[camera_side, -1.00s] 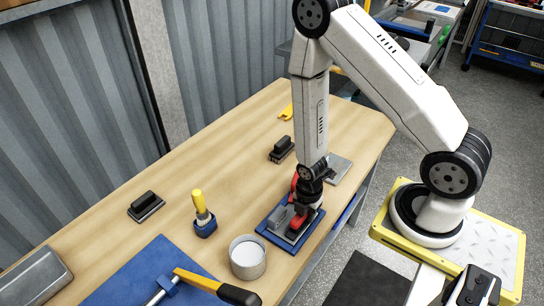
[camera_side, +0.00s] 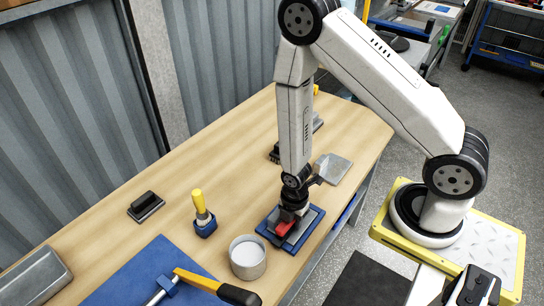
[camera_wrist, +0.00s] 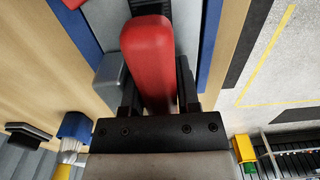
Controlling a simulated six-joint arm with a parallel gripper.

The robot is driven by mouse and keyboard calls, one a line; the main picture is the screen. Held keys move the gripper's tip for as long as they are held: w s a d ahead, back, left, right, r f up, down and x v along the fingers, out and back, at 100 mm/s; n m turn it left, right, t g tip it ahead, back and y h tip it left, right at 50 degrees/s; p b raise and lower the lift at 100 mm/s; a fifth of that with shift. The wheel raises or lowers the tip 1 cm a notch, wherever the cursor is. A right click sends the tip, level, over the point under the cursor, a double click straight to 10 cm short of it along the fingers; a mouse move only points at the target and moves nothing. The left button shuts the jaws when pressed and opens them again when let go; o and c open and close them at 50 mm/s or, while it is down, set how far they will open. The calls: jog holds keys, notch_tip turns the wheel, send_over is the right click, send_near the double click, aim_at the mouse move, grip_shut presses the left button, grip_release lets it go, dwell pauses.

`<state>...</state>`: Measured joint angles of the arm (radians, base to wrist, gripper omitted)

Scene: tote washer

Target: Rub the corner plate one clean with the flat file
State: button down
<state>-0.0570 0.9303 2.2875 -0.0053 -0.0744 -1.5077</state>
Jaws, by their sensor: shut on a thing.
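My gripper (camera_side: 291,209) points down over a blue-edged fixture (camera_side: 317,224) near the table's right edge. It is shut on a red-handled tool (camera_side: 285,228), which I take to be the flat file. In the wrist view the red handle (camera_wrist: 148,50) stands between the two black fingers (camera_wrist: 155,88). A grey surface shows inside the blue edge, and I take it to be the corner plate one. The tool and gripper cover much of it. I cannot tell whether the tool touches the plate, or see any dirt on it.
A white-grey cup (camera_side: 247,258) stands just left of the fixture. A yellow-handled brush (camera_side: 201,212) and a black-handled block (camera_side: 146,206) stand farther left. A grey plate (camera_side: 333,169) lies behind my gripper.

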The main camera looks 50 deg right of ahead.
jog(key=shift+d, duration=2.05)
jog(key=shift+a, duration=0.15)
jog(key=shift+a, duration=1.8)
jog(key=shift+d, duration=1.95)
jog(key=shift+r, duration=0.15)
jog(key=shift+r, duration=3.35)
jog(key=shift+w, duration=0.1)
